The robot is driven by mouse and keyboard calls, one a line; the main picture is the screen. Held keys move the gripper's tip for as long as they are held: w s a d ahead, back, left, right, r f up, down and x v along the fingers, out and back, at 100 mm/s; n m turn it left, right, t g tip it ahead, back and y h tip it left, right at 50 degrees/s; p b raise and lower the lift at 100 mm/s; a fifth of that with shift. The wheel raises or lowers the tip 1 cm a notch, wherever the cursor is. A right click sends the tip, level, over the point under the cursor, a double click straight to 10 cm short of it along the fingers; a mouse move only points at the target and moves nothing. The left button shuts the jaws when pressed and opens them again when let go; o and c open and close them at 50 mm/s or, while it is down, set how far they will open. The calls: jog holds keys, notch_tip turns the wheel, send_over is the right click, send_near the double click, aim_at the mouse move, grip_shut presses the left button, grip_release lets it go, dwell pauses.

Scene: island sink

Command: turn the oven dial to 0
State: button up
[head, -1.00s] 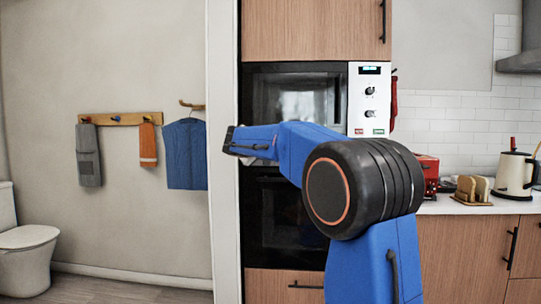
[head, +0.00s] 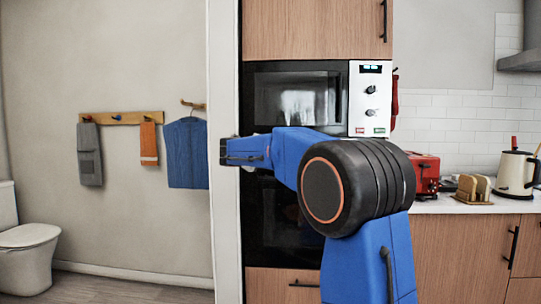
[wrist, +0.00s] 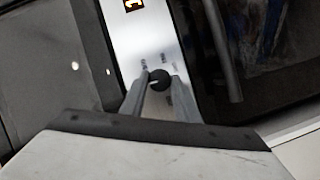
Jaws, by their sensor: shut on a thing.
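In the wrist view a round black dial (wrist: 159,79) sits on a pale metal panel (wrist: 150,45), with small blurred printed labels around it. A small light mark shows on the dial's left part; I cannot read its setting. An orange lit display (wrist: 133,4), cut off by the top edge, is on the same panel. My gripper (wrist: 160,84) has its two grey fingers on either side of the dial, shut on it. In the head view my arm reaches left in front of the ovens, and the fingers and this dial cannot be made out.
In the wrist view a dark glass door with a bar handle (wrist: 218,50) lies right of the panel. In the head view an upper oven (head: 296,98) has a white control panel (head: 370,98) with two knobs. A red toaster (head: 424,173) and a kettle (head: 516,173) stand on the counter.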

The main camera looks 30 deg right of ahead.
jog(key=o, duration=1)
jog(key=shift+o, duration=0.2)
jog(key=v, duration=1.7)
jog(key=shift+s, duration=0.15)
jog(key=shift+a, duration=0.1)
